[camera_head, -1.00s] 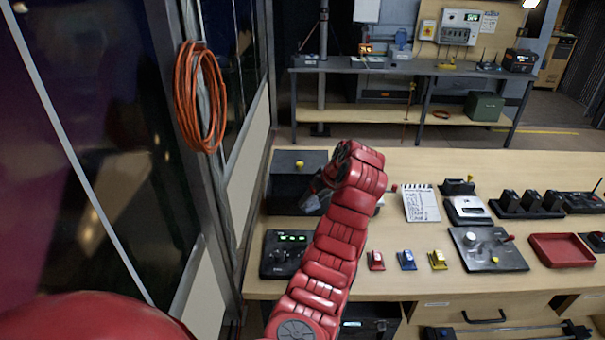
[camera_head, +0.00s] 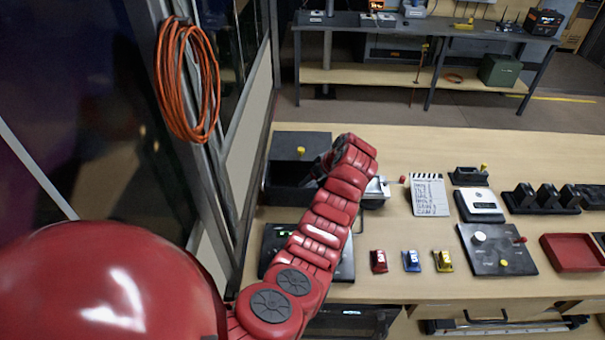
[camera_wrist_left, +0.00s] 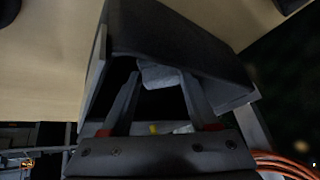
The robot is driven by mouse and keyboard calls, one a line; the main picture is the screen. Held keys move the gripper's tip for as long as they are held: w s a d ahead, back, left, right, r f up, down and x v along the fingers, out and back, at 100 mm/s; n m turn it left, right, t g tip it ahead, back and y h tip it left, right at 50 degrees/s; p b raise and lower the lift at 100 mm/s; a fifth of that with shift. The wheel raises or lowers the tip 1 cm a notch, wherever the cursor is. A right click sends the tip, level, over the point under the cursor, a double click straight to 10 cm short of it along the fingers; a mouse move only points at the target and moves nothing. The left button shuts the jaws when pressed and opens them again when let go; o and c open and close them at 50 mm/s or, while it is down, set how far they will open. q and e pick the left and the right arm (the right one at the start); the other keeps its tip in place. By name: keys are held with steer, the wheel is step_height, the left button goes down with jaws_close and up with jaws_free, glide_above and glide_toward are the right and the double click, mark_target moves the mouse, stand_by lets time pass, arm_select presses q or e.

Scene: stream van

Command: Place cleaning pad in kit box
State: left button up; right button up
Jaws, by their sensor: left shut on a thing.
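The dark kit box (camera_head: 286,194) stands at the left back of the workbench, its raised lid (camera_head: 288,141) carrying a yellow knob. My left arm reaches in from below, and its gripper (camera_head: 321,168) is at the box's right side, partly hidden by my wrist. In the left wrist view, the gripper (camera_wrist_left: 160,80) is shut on the cleaning pad (camera_wrist_left: 160,76), a small grey-white block between the fingertips. The pad is close to the dark box (camera_wrist_left: 180,40) there; whether it touches the box, I cannot tell. My right gripper is not in view.
Right of the box lie a notepad (camera_head: 428,194), a control panel (camera_head: 497,251) and a red tray (camera_head: 573,253). Three small coloured switches stand along the front, including a blue one (camera_head: 411,261). An orange cable coil (camera_head: 187,80) hangs at the left.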

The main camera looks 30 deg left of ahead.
arm_select(q)
steer(key=shift+f, duration=0.55)
steer(key=shift+a+r+p, duration=0.15)
steer(key=shift+a+p, duration=0.15)
steer(key=shift+a, duration=0.15)
steer(key=a, duration=0.1)
steer(key=a+p, duration=0.1)
steer(key=a, duration=0.1)
steer(key=shift+w+p, duration=0.25)
steer(key=shift+p, duration=0.05)
steer(key=shift+w+a, duration=0.1)
steer(key=shift+f, duration=0.65)
steer(key=shift+f, duration=0.1)
steer(key=o, duration=1.4)
steer(key=shift+c, duration=0.2)
